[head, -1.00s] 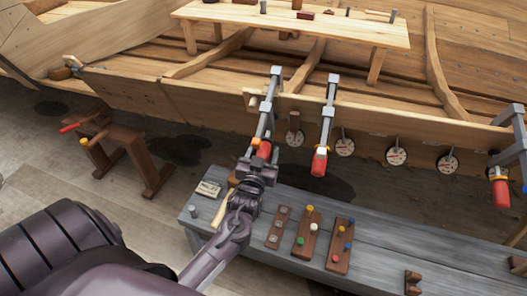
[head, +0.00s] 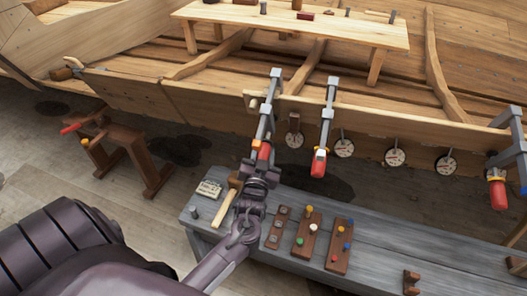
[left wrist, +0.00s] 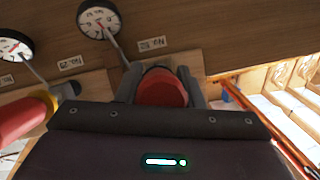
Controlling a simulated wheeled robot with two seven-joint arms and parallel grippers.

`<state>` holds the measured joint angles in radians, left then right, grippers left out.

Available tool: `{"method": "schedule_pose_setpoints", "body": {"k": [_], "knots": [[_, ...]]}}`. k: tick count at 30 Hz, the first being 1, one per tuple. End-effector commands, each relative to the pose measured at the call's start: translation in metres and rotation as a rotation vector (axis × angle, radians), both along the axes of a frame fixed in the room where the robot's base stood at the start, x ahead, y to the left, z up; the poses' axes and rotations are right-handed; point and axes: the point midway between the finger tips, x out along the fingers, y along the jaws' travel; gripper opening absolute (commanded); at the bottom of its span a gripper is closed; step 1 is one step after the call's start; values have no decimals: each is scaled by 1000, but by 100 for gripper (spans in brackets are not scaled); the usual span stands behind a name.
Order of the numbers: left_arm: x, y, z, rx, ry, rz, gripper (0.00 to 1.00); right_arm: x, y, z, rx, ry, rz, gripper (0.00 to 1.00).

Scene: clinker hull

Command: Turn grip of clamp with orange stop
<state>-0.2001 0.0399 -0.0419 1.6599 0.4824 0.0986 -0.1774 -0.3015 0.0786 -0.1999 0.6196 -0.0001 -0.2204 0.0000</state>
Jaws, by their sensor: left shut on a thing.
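A grey bar clamp (head: 270,100) hangs on the hull plank at the left of the clamp row. Its red grip (head: 265,151) points down, and a small orange part (head: 256,144) shows at its top. My left gripper (head: 260,168) is shut on this red grip from below. In the left wrist view the red grip (left wrist: 163,88) sits between the two fingers, with its lower end hidden by the gripper body. A second clamp (head: 328,118) with a red grip hangs just to the right, and a third clamp (head: 510,145) with a yellow-orange collar hangs at the far right.
A grey bench (head: 385,245) below carries a mallet (head: 226,207), a small card (head: 209,189) and peg boards (head: 340,245). Several dial gauges (head: 344,148) hang along the plank. A wooden trestle (head: 125,150) stands at the left. The neighbouring red grip (left wrist: 22,118) is close to my left gripper.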

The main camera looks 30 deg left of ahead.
Motion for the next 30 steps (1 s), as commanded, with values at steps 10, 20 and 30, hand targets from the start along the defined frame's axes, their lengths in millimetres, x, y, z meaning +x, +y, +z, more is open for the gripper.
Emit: {"method": "schedule_pose_setpoints", "body": {"k": [10,20,30], "knots": [[0,0,1,254,85,112,11,1,0,9,0,-1,0,29],[-1,1,1,427,145,188,11,1,0,11,0,-2,0,29],[-1,1,1,492,165,217,11,2,0,11,1,-3,0,29]]}}
